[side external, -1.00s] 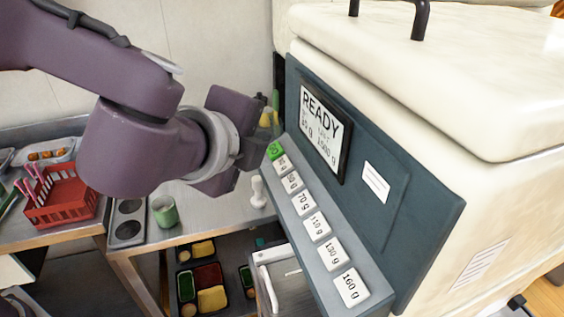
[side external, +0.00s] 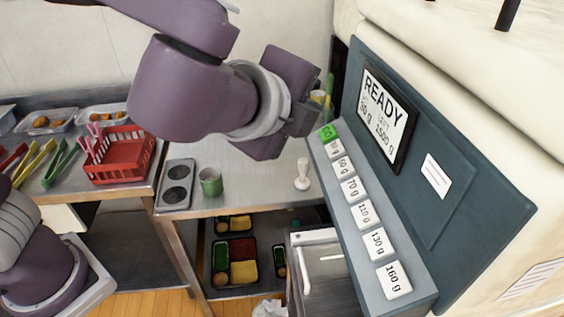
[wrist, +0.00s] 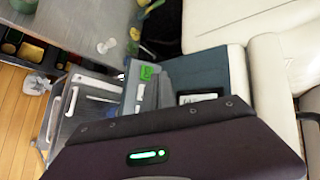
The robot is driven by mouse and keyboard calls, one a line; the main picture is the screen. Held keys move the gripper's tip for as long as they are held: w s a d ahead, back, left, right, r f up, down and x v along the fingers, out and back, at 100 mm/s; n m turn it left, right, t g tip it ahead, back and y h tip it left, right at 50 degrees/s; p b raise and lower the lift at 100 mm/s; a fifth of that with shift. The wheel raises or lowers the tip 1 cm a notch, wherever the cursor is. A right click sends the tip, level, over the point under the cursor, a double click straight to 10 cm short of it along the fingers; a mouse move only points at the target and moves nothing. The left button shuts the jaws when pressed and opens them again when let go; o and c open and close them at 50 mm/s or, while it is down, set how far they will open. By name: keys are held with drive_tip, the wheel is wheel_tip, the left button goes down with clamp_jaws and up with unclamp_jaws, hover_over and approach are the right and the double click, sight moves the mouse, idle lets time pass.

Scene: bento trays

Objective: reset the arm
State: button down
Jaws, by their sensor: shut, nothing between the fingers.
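My gripper (side external: 314,112) is shut and empty in the side external view. It is raised above the counter, just left of the machine's button panel, with its tip close to the green GO button (side external: 328,132). I cannot tell whether it touches the button. The machine's display (side external: 384,118) reads READY. In the wrist view the gripper's dark body (wrist: 175,140) fills the lower part, and the green button (wrist: 146,73) shows just beyond it.
White weight buttons (side external: 365,213) run down the panel. A white stamp-like tool (side external: 302,175) and a green cup (side external: 210,182) stand on the counter. A red basket (side external: 122,160) with tongs is at left. A bento tray (side external: 236,262) lies on the shelf below.

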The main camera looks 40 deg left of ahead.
drive_tip(key=s+a+n+g+y, duration=0.15)
drive_tip(key=s+a+n, duration=0.25)
drive_tip(key=a, duration=0.4)
drive_tip(key=s+a+n+g+y, duration=0.1)
drive_tip(key=s+a+n+g, duration=0.25)
drive_tip(key=a, duration=0.45)
drive_tip(key=s+a+f+n+h, duration=0.1)
drive_tip(key=s+n+h, duration=0.1)
drive_tip(key=s+n, duration=0.4)
drive_tip(key=s+a+f+n+g+h, duration=0.1)
drive_tip(key=s+f+n, duration=0.1)
drive_tip(key=s+n, duration=0.3)
drive_tip(key=s, duration=0.3)
drive_tip(key=shift+s+a+f+n+g+h, duration=0.2)
drive_tip(key=shift+s+f+n+g+h, duration=0.05)
drive_tip(key=shift+s+n+g+h, duration=0.1)
